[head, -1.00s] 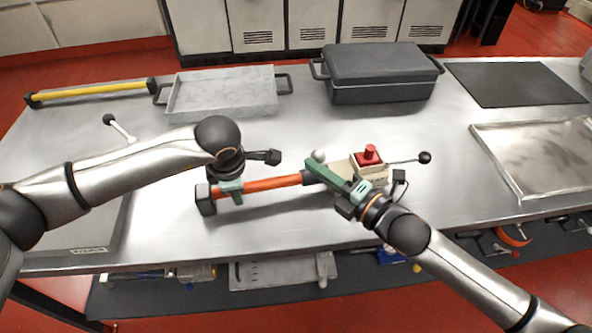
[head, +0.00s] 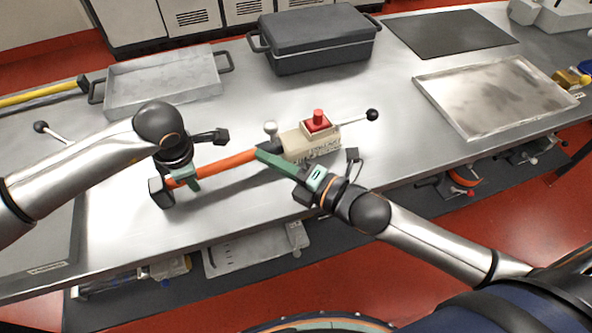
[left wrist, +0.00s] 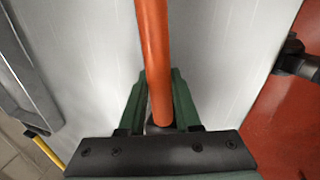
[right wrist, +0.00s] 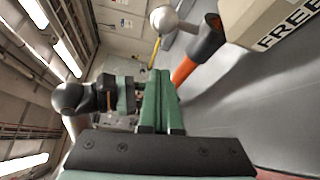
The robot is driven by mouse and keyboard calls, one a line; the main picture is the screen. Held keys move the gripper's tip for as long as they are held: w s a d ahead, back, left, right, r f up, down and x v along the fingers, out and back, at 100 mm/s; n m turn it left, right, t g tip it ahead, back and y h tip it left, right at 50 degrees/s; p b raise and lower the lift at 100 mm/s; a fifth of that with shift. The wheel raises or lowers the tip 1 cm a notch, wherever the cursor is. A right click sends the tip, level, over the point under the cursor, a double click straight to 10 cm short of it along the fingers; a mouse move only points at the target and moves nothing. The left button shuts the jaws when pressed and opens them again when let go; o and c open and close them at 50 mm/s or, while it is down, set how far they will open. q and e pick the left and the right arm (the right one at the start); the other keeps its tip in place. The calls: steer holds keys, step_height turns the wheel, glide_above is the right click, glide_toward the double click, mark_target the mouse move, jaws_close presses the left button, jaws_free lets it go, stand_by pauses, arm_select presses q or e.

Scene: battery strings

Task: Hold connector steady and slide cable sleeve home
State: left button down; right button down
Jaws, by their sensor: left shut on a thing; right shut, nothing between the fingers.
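An orange cable (head: 225,162) lies low over the bench, with a black block (head: 160,192) at its left end. My left gripper (head: 186,179) is shut on the cable near that block; in the left wrist view, the cable (left wrist: 155,55) runs between its green fingers. In the right wrist view, a black sleeve (right wrist: 208,38) caps the cable's other end, beside a cream box (right wrist: 265,22) lettered "FREE". The box (head: 310,145) has a red button on top. Whether the sleeve is seated is unclear. My right gripper (head: 264,152) is shut and empty beside the cable's right end.
A lever with a black knob (head: 372,115) sticks out right of the box. Behind stand a grey tray (head: 165,98) and a dark lidded case (head: 315,40). A shallow metal tray (head: 450,117) lies at the right. The bench in front of the cable is clear.

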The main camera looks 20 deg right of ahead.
arm_select(q)
steer(key=shift+s+a+f, duration=0.1)
steer(key=shift+s+f, duration=0.15)
steer(key=shift+f, duration=0.15)
arm_select(e)
steer(key=v, duration=0.6)
steer(key=shift+s+d, duration=0.2)
steer(key=shift+s, duration=0.1)
arm_select(q)
steer(key=c, duration=0.5)
jaws_free()
steer(key=shift+w+r, duration=0.15)
steer(key=shift+r, duration=0.1)
steer(key=shift+r, duration=0.25)
steer(key=v, duration=1.1)
steer(key=shift+r, duration=0.25)
steer(key=shift+d, duration=0.2)
